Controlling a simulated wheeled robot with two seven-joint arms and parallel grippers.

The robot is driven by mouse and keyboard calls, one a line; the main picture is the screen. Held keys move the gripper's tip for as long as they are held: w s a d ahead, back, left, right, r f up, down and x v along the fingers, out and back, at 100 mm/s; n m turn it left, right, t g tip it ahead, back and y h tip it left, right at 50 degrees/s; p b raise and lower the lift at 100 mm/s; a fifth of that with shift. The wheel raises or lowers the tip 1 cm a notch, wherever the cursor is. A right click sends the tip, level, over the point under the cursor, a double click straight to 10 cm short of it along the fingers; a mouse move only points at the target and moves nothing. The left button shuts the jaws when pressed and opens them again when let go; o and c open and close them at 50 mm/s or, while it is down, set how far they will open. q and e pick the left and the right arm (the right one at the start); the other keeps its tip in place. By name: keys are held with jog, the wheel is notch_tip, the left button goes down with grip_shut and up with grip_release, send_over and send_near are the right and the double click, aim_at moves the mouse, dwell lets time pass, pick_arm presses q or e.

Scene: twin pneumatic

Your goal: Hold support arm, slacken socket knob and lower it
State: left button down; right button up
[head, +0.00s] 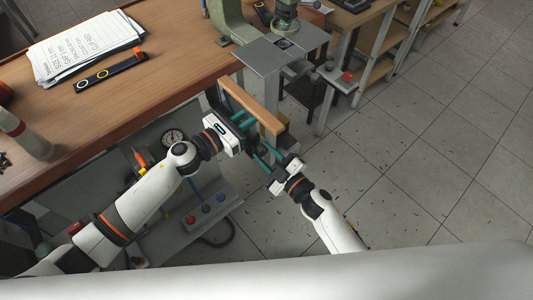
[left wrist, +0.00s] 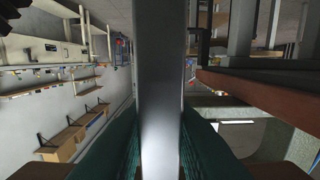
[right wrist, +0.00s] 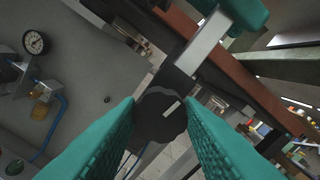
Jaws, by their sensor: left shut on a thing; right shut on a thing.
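The support arm shows in the left wrist view as a grey metal bar (left wrist: 160,75) running between my teal fingers. My left gripper (head: 244,119) is shut on it, close below a wooden strip (head: 252,105) in the head view. The socket knob is a dark round knob (right wrist: 160,117) with a pale mark, seen in the right wrist view. My right gripper (head: 264,156) is shut on this knob, one finger on each side. The bar's pale end (right wrist: 203,46) shows beyond the knob. In the head view the knob is mostly hidden by my grippers.
A wooden workbench (head: 130,70) with papers (head: 85,48) and a black level (head: 110,70) lies at upper left. A grey plate (head: 265,55) and a green machine (head: 235,20) stand behind my grippers. A panel with coloured buttons (head: 205,210) is below.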

jog(key=n, duration=0.3)
jog(key=shift+f+n, duration=0.1)
jog(key=shift+n, duration=2)
jog(key=shift+s, duration=0.1)
jog(key=o, duration=1)
jog(key=shift+c, duration=0.2)
jog(key=v, duration=1.2)
